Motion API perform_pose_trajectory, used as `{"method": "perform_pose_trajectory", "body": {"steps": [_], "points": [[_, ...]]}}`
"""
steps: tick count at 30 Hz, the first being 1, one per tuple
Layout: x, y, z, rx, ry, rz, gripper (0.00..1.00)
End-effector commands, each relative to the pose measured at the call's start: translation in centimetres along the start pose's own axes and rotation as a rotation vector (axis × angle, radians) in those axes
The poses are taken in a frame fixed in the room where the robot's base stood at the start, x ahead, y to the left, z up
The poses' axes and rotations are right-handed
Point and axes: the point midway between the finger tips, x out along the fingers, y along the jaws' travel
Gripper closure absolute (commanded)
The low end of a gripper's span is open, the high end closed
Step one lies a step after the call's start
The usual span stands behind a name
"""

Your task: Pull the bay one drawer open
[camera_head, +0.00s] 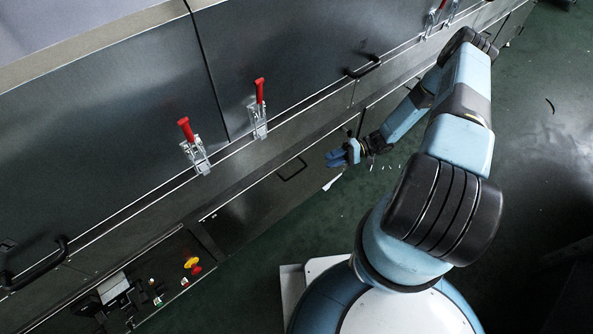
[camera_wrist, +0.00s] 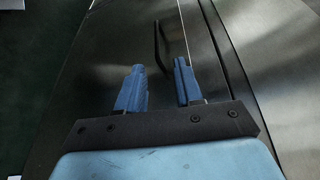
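A dark metal drawer front (camera_head: 250,205) is low on the dryer's side, flush with the panels around it. Its black bar handle (camera_head: 291,168) stands out from it. In the wrist view the handle (camera_wrist: 158,45) is ahead of my fingers, upright in the picture, and lies roughly in line with the gap between them. My gripper (camera_head: 340,157) is right of the handle in the head view, apart from it. In the wrist view my gripper (camera_wrist: 159,87) has its two blue fingers spread with nothing between them. I see no label naming the bay.
Red-handled toggle clamps (camera_head: 186,130) (camera_head: 260,92) and black door handles (camera_head: 365,67) (camera_head: 35,262) line the upper doors. A control panel with a yellow and red knob (camera_head: 191,263) is at lower left. Green floor (camera_head: 545,60) is open on the right.

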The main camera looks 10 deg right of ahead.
Motion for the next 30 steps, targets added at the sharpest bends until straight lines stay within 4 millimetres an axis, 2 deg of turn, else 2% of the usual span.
{"method": "perform_pose_trajectory", "body": {"steps": [4,11,24,30], "points": [[0.8,1.2,0.2,-0.001,0.016,-0.033,0.64],[2.6,1.3,0.2,-0.002,0.018,-0.040,0.64],[10.2,1.0,0.1,-0.001,0.016,-0.039,0.64],[13.1,0.9,0.0,-0.001,0.016,-0.038,0.64]]}}
